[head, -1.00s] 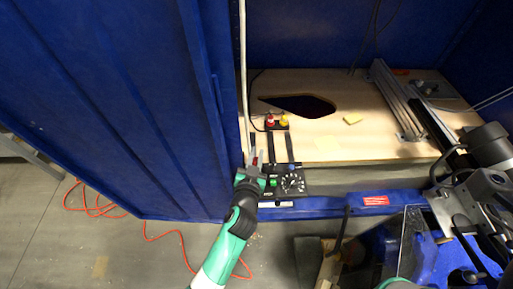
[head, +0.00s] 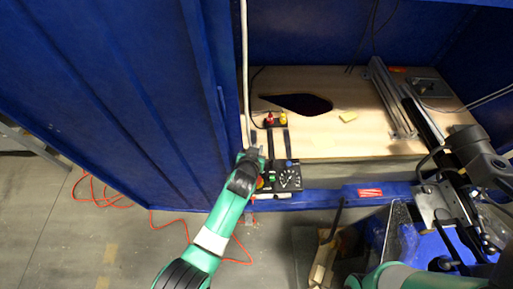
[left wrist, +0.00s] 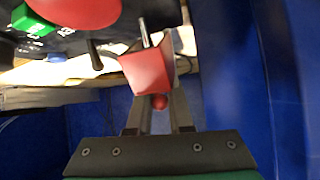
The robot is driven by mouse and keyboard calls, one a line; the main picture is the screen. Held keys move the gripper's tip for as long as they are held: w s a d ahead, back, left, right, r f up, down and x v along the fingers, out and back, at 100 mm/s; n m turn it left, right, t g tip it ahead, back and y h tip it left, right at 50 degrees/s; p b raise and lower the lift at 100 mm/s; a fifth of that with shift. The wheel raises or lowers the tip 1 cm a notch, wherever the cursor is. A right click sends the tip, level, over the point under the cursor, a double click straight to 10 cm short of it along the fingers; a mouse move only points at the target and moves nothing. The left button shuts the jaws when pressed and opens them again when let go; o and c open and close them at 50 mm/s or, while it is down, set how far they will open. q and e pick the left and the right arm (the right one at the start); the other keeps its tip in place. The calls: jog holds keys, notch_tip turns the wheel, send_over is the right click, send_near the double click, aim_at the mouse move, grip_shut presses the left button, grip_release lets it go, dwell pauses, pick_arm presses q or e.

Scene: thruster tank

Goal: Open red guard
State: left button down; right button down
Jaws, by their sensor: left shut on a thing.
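The red guard (left wrist: 148,72) is a small red cover beside a metal lever in the left wrist view. My left gripper (left wrist: 162,95) has its fingers around the guard and is shut on it. A small red ball (left wrist: 159,101) shows between the fingers. In the head view my left gripper (head: 255,153) is at the left edge of the black control panel (head: 288,178). The wrist hides the guard there.
A large red knob (left wrist: 75,8) and a green button (left wrist: 32,20) are near the guard. A blue wall (head: 110,90) is close on the left.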

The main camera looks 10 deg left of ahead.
pick_arm(q)
jog(key=c, duration=0.8)
grip_release()
jog(key=shift+s+r, duration=0.1)
jog(key=shift+r, duration=0.05)
jog(key=shift+p+v, duration=4.1)
jog(key=shift+v, duration=1.55)
jog(key=shift+c, duration=0.2)
